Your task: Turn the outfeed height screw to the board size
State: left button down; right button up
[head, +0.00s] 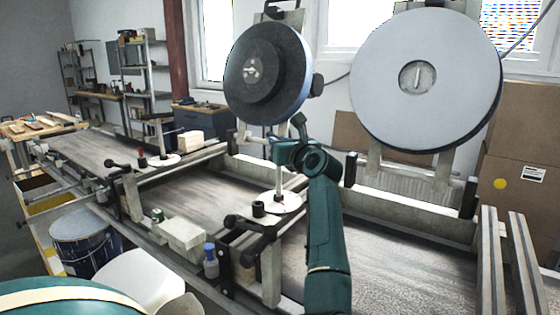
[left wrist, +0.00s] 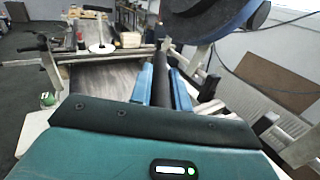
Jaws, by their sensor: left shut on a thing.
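A height screw stands on the near frame as an upright metal post (head: 278,178) above a white round dial plate (head: 287,204). My left gripper (head: 285,148) is at the top of this post. In the left wrist view the blue fingers (left wrist: 162,88) are closed on both sides of a dark round handle bar (left wrist: 160,65). The screw's top is mostly hidden behind my gripper. The dial's markings are too small to read. A second screw with a T-handle and white dial (head: 160,160) stands farther left; its dial also shows in the left wrist view (left wrist: 101,48). My right gripper is out of view.
A large dark disc (head: 265,75) and a large pale disc (head: 425,80) stand close behind my left arm. Black clamp handles (head: 250,228) and a blue-capped bottle (head: 210,262) are at the near frame. A drum (head: 82,245) stands at left.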

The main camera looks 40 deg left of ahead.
pick_arm(q)
jog(key=shift+w+f+n+g+b, duration=0.1)
jog(key=shift+f+n+g+b, duration=0.3)
jog(key=shift+b, duration=0.35)
jog(key=shift+r+n+g+y+b, duration=0.2)
jog(key=shift+n+g+y+b, duration=0.35)
jog(key=shift+g+b, duration=0.55)
jog(key=shift+w+r+n+g+b, duration=0.1)
jog(key=shift+r+n+g+b, duration=0.15)
jog(key=shift+n+g, duration=0.7)
jog(key=shift+r+n+g, duration=0.1)
jog(key=shift+n+g, duration=0.3)
jog(key=shift+g, duration=0.65)
jog(key=shift+w+n+g+p, duration=0.1)
jog(key=shift+n+g+p, duration=0.55)
jog(key=shift+g, duration=0.45)
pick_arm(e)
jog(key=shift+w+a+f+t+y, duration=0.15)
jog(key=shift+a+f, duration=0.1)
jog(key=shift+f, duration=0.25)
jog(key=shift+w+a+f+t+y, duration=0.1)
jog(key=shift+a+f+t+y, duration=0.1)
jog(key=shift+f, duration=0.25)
pick_arm(q)
jog(key=shift+n+g+p, duration=0.4)
jog(key=shift+n+g, duration=0.25)
jog(key=shift+g, duration=0.15)
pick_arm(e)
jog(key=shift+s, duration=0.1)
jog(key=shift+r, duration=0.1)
